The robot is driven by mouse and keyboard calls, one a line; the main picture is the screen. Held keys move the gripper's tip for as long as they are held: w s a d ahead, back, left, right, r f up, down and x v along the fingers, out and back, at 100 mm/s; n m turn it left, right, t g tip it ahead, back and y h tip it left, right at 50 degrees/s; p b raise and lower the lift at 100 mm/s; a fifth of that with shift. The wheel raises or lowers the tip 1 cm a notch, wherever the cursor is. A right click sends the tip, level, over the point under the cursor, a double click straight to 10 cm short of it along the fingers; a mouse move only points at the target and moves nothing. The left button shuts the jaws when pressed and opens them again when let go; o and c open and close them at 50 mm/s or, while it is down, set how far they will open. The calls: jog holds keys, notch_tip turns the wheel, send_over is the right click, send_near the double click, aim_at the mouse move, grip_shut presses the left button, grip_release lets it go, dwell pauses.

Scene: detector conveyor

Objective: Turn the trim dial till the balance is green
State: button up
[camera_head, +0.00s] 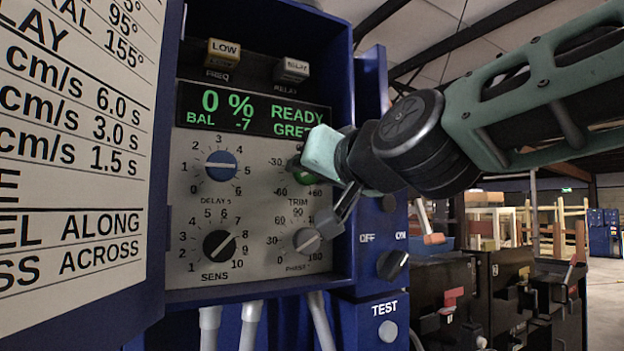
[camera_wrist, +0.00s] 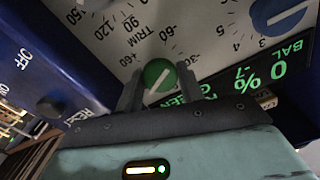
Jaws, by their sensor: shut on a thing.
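The trim dial (camera_head: 306,179) is a green knob with a white pointer line, above the TRIM label on the grey panel. It shows clearly in the wrist view (camera_wrist: 158,76). My gripper (camera_head: 320,188) is shut on the dial, one finger on each side in the wrist view (camera_wrist: 159,88). In the head view my gripper hides much of the dial and part of its scale. The display (camera_head: 252,112) reads 0 %, READY, BAL -7 and a partly hidden word starting GRE. All its lettering, including the balance, is green.
A blue DELAY dial (camera_head: 222,165) is left of the trim dial. Black SENS (camera_head: 219,245) and grey PHASE (camera_head: 307,240) dials sit below. An open door with a printed chart (camera_head: 75,130) is at left. An OFF/ON switch (camera_head: 392,265) and TEST button (camera_head: 388,331) are at right.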

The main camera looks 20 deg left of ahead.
jog(key=shift+f+m+b, duration=0.1)
jog(key=shift+m+b, duration=0.2)
jog(key=shift+m, duration=1)
jog(key=o, duration=1)
jog(key=b+v, duration=0.8)
jog(key=v, duration=0.9)
jog(key=shift+s+d, duration=0.15)
jog(key=shift+s, duration=0.05)
